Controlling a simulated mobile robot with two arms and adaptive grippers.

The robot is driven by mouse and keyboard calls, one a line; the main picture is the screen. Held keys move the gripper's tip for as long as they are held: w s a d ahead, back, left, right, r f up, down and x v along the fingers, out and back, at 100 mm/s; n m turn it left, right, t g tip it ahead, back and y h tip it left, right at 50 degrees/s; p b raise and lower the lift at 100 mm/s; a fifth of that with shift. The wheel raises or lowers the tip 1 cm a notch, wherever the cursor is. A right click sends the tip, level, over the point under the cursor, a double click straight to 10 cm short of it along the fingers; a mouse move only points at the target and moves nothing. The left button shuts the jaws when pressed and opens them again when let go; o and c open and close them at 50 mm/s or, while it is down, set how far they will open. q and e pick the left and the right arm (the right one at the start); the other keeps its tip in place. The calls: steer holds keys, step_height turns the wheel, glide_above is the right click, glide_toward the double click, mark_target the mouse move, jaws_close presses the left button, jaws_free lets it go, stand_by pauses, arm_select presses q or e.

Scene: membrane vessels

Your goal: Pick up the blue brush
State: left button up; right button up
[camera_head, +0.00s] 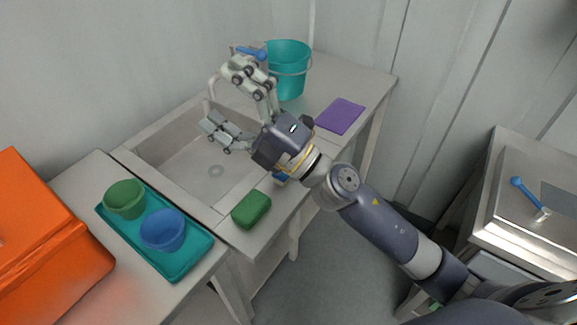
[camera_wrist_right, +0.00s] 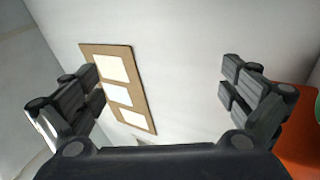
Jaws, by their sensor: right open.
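A blue brush (camera_head: 528,196) with a slim blue handle and a pale head stands or leans on the metal-topped unit at the far right. My right gripper (camera_head: 229,103) is open above the sink, far to the left of the brush. Its two fingers are spread wide with nothing between them in the right wrist view (camera_wrist_right: 160,80). The brush does not show in the wrist view. My left gripper is not in view.
The sink (camera_head: 178,158) lies below my right gripper. A teal bucket (camera_head: 291,80), purple cloth (camera_head: 340,116) and green sponge (camera_head: 251,210) rest around it. A teal tray (camera_head: 185,262) holds green (camera_head: 125,199) and blue (camera_head: 163,230) cups beside an orange box (camera_head: 45,240). A board (camera_wrist_right: 120,87) hangs on the wall.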

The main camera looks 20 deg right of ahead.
steer(key=s+a+f+n+g+y, duration=0.25)
steer(key=a+n+g, duration=0.35)
steer(key=n+g, duration=0.45)
steer(key=n+g+h, duration=0.2)
steer(key=n+h, duration=0.4)
steer(key=h, duration=1.1)
glide_toward(282, 179)
steer(key=w+d+r, duration=0.1)
steer(key=w+d, duration=0.1)
steer(key=w, duration=0.2)
steer(key=x, duration=0.3)
steer(key=p+x, duration=0.1)
steer(key=shift+d+f, duration=0.2)
steer(key=shift+f, duration=0.05)
steer(key=shift+w+a+f+p, duration=0.1)
steer(key=shift+w+f+p, duration=0.15)
steer(key=shift+f, duration=0.25)
steer(key=p+x, duration=0.1)
steer(key=x, duration=0.2)
steer(key=shift+w+f, duration=0.1)
steer(key=shift+f, duration=0.25)
steer(key=shift+w+f, duration=0.15)
steer(key=shift+f, duration=0.2)
